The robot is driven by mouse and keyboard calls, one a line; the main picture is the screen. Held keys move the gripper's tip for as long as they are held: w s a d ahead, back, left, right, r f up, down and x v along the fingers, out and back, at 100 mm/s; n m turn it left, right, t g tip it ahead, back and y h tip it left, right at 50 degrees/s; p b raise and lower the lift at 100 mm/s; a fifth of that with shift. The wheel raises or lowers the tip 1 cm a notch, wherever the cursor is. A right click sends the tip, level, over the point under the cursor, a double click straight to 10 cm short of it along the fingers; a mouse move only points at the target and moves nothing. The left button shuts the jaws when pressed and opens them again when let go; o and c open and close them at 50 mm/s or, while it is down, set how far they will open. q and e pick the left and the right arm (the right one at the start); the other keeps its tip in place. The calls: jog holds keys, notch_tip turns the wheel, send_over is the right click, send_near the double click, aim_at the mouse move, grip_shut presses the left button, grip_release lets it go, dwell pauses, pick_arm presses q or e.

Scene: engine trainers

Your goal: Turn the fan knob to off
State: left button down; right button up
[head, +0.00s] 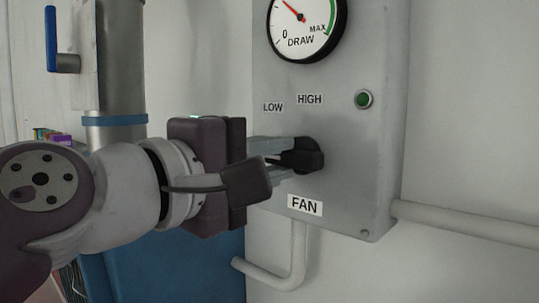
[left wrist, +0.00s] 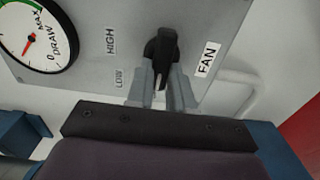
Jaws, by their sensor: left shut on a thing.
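The black fan knob (head: 308,156) is on the grey panel (head: 385,60), above the FAN label (head: 305,205). LOW (head: 273,106) and HIGH (head: 309,99) labels show above it; no off mark is visible, and the arm covers the area left of the knob. My left gripper (head: 288,155) reaches in from the left and is shut on the knob. In the left wrist view, the fingers of the left gripper (left wrist: 163,84) lie on both sides of the black knob (left wrist: 162,46). My right gripper is not in view.
A round DRAW gauge (head: 305,22) sits above, its red needle between 0 and MAX. A green light or button (head: 364,99) is right of the knob. A pipe (head: 460,222) leaves the panel to the right. A blue-handled lever (head: 51,40) is at upper left.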

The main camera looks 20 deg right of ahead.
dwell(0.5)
pick_arm(q)
jog(key=c, duration=1)
grip_release()
jog(key=shift+a+f, duration=0.1)
jog(key=shift+a, duration=0.15)
jog(key=b+v, duration=0.5)
jog(key=v, duration=0.7)
jog(key=shift+b, duration=0.3)
